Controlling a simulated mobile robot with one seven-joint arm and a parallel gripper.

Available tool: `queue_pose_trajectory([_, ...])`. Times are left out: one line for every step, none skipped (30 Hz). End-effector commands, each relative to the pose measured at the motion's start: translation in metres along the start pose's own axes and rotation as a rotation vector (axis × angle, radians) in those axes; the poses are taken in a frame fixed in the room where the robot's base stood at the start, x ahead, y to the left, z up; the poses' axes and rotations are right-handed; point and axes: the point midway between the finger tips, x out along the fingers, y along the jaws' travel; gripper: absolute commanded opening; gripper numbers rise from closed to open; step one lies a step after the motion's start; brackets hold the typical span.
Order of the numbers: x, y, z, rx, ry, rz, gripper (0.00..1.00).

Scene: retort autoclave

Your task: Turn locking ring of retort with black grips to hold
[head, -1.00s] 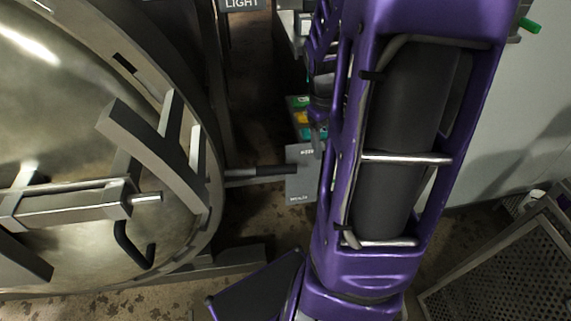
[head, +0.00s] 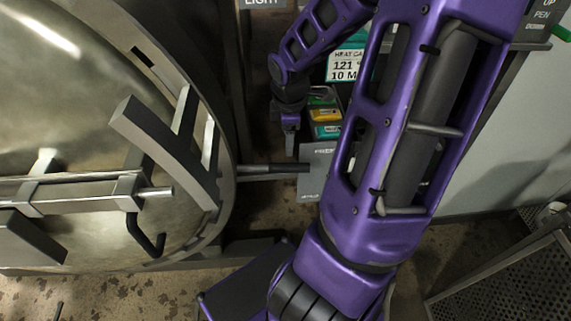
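The retort's round steel door (head: 70,110) fills the left of the head view. Its locking ring (head: 222,150) curves along the door's right side. A bar sticks out to the right from the ring and ends in a black grip (head: 275,170). Only this one straight black grip shows. My gripper (head: 290,150) hangs from my purple arm just above the grip and points down. It looks small and dark here, and I cannot tell whether its fingers are apart or whether it touches the grip.
A black bent handle (head: 145,235) and a steel bar mechanism (head: 75,192) sit on the door front. Behind the gripper are a grey panel (head: 317,165), coloured labels (head: 325,115) and a white sign (head: 347,67). A perforated metal basket (head: 510,275) stands at the lower right.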

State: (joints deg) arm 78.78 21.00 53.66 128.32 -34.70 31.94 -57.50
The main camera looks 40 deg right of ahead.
Motion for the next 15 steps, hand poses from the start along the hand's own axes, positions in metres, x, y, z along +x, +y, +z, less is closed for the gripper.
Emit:
queue_pose_trajectory([0.018,-0.002,-0.001,-0.003,0.003,-0.004,0.68])
queue_pose_trajectory([0.024,-0.002,-0.002,-0.002,0.003,-0.004,0.68])
queue_pose_trajectory([0.035,-0.002,-0.001,-0.001,0.003,-0.004,0.68])
queue_pose_trajectory([0.042,-0.002,-0.001,-0.001,0.002,-0.002,0.68])
queue_pose_trajectory([0.049,-0.002,-0.001,0.0,0.003,-0.002,0.68])
queue_pose_trajectory([0.058,-0.002,-0.001,-0.001,0.003,-0.003,0.68])
queue_pose_trajectory([0.064,-0.002,-0.001,0.0,0.002,-0.003,0.68])
queue_pose_trajectory([0.071,-0.002,-0.001,0.001,0.002,-0.003,0.68])
queue_pose_trajectory([0.079,-0.002,-0.001,0.0,0.002,-0.003,0.68])
queue_pose_trajectory([0.086,-0.002,-0.001,-0.001,0.002,-0.003,0.68])
queue_pose_trajectory([0.092,-0.002,-0.001,0.001,0.002,-0.003,0.68])
queue_pose_trajectory([0.099,-0.002,0.0,0.001,0.001,-0.002,0.68])
queue_pose_trajectory([0.104,-0.002,-0.001,0.001,0.002,-0.002,0.68])
queue_pose_trajectory([0.109,-0.001,-0.001,0.001,0.002,-0.002,0.68])
queue_pose_trajectory([0.115,-0.001,-0.001,0.001,0.001,-0.001,0.68])
